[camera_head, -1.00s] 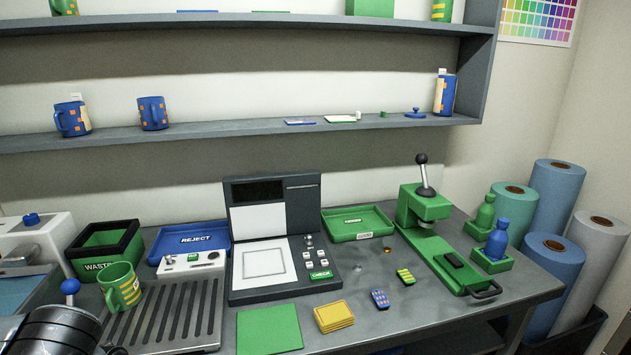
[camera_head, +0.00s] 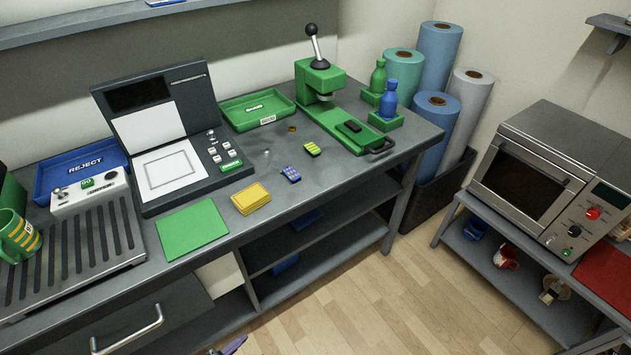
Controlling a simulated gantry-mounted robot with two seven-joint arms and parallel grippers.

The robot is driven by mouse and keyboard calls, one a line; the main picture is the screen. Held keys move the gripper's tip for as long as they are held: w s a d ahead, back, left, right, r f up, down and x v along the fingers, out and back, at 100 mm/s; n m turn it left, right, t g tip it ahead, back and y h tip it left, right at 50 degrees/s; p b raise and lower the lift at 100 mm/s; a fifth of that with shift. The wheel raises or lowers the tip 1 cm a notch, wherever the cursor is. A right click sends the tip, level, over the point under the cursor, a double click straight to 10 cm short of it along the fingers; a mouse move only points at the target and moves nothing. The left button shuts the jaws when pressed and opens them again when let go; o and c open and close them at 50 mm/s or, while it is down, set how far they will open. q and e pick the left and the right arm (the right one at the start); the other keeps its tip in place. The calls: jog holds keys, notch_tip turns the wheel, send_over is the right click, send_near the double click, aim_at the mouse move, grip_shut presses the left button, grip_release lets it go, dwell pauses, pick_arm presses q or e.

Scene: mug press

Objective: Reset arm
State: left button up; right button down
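A small grey and purple part (camera_head: 232,346) shows at the bottom edge, too little to identify. The green press (camera_head: 322,80) stands at the back right of the workbench (camera_head: 330,182). Its lever (camera_head: 315,45) with a black ball knob points up, tilted slightly. Nothing holds the lever.
A checking station (camera_head: 163,140), blue REJECT tray (camera_head: 82,169), green tray (camera_head: 257,111) and green striped mug (camera_head: 17,236) are on the bench. A microwave oven (camera_head: 560,180) stands on a separate shelf unit at right. Wooden floor (camera_head: 400,290) lies open between.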

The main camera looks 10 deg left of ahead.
pick_arm(q)
jog(key=s+a+f+n+g+y, duration=0.5)
jog(key=s+a+f+n+g, duration=0.1)
jog(key=s+f+n, duration=0.1)
notch_tip(320, 180, up, 16)
jog(key=p, duration=1.5)
jog(key=shift+s+m+p, duration=0.2)
jog(key=shift+m+p, duration=0.1)
jog(key=shift+p, duration=0.1)
jog(key=shift+f, duration=0.1)
